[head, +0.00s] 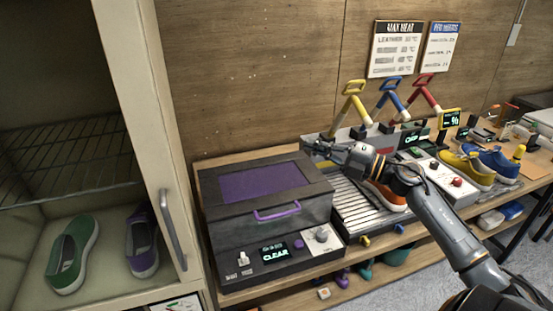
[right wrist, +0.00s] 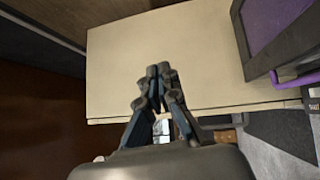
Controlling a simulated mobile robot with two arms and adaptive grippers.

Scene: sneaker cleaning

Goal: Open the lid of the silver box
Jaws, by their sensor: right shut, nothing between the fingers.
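The silver box (head: 222,206) is dark grey, with a purple window in its lid (head: 215,179) and a purple handle (head: 277,213) at the lid's front. The lid is down. Its front panel shows a green "CLEAR" display, a switch and knobs. My right gripper (head: 312,148) is shut and empty, above the back right corner of the lid in the head view. It also shows shut in the right wrist view (right wrist: 159,72). There, part of the box (right wrist: 260,62) and its purple handle (right wrist: 298,80) lie to the right, apart from the fingers. My left gripper is out of view.
A beige cabinet (head: 150,130) with shoes stands open at the left, beside the box. To the right are a roller tray (head: 350,207) with an orange shoe, a press with coloured levers (head: 388,97), and blue and yellow shoes (head: 468,168). My right arm crosses over the tray.

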